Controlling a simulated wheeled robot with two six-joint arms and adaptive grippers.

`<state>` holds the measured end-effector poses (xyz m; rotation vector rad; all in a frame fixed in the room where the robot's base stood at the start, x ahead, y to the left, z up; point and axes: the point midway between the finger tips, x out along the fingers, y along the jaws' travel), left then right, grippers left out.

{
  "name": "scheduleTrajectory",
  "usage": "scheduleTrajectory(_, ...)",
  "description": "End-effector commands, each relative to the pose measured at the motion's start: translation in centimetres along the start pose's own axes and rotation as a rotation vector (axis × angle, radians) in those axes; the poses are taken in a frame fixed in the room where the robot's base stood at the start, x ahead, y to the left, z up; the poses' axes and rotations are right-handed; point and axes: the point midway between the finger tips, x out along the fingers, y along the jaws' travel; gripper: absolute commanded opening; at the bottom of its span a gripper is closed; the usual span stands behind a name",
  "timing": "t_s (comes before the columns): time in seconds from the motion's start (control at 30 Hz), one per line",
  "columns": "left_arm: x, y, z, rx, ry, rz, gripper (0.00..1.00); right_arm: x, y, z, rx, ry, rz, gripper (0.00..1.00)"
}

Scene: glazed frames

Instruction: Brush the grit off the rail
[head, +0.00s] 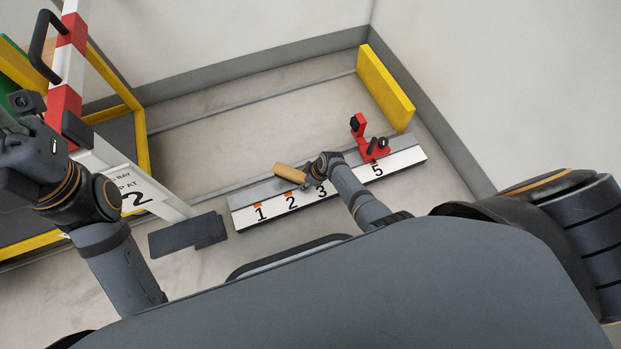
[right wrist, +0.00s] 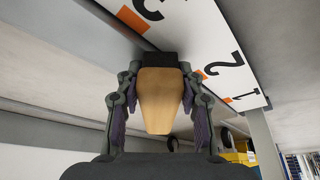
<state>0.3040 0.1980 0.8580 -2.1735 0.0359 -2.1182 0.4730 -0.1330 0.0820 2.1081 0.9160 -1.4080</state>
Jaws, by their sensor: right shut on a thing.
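The rail (head: 262,194) is a long grey ledge with a white numbered front; it also shows in the right wrist view (right wrist: 205,40). My right gripper (head: 308,182) is at the rail near number 3. In the right wrist view it is shut (right wrist: 157,95) on the brush (right wrist: 157,105), a tan wooden piece with a dark end at the rail. The brush's tan part also shows in the head view (head: 290,173). Whether the dark end touches the rail is unclear. I cannot make out any grit. My left gripper (head: 62,132) is at the left; its fingers are unclear.
A red bracket (head: 370,143) stands on the rail near number 5. A yellow block (head: 385,87) stands beyond the rail's right end. A red and white post (head: 68,65) and yellow frame (head: 115,80) stand by my left arm. Floor behind the rail is clear.

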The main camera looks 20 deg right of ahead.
Motion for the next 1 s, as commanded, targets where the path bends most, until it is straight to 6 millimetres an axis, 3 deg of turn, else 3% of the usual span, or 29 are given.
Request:
scheduleTrajectory(0.73,0.6,-0.1,0.0,0.000,0.000,0.000,0.40,1.3,-3.8,-3.4,0.001,0.001,-0.003,0.00)
scheduleTrajectory(1.0,0.6,-0.1,0.0,0.000,0.000,0.000,0.40,1.5,-4.1,-3.8,0.000,0.000,-0.001,0.00)
